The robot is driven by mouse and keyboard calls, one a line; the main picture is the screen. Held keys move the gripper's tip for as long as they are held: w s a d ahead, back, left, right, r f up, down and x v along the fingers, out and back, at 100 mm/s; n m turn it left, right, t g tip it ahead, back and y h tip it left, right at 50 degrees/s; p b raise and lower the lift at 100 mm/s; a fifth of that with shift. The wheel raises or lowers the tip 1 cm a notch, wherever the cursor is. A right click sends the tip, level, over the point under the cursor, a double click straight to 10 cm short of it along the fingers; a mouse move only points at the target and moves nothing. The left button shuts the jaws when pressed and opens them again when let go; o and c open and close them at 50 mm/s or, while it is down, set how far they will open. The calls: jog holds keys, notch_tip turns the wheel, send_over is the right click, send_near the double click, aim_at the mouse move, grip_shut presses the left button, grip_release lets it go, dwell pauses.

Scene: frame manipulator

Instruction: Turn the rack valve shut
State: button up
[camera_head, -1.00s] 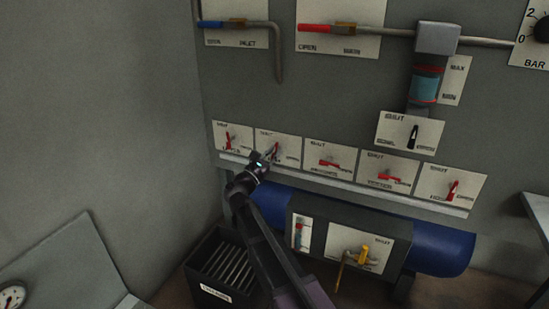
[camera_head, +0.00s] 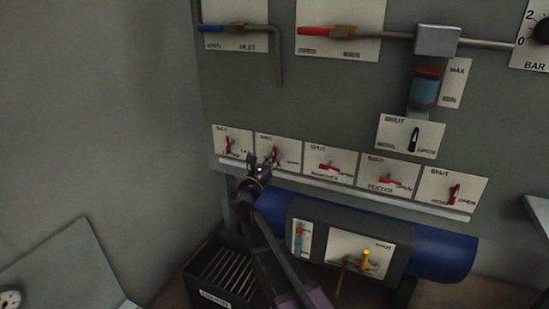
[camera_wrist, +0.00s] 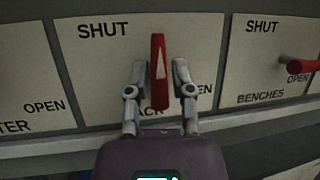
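The rack valve has a red lever (camera_wrist: 158,85) with a white arrow, standing nearly upright on a white plate (camera_wrist: 105,62). SHUT is printed at the plate's upper left and OPEN, partly hidden, at the right. In the head view the lever (camera_head: 274,153) is on the second plate from the left in the lower row. My gripper (camera_wrist: 160,68) has one finger on each side of the lever, with a visible gap on both sides. It is open. In the head view my gripper (camera_head: 264,163) is just below the lever and its fingers are small and dark.
The benches valve lever (camera_wrist: 302,66) is close on the right. A pale rail (camera_head: 340,190) runs under the row of plates. Below are a blue tank (camera_head: 440,252) and a dark slatted bin (camera_head: 225,272). The grey wall at left is bare.

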jog(key=shift+o, duration=0.8)
jog(key=shift+m, duration=0.4)
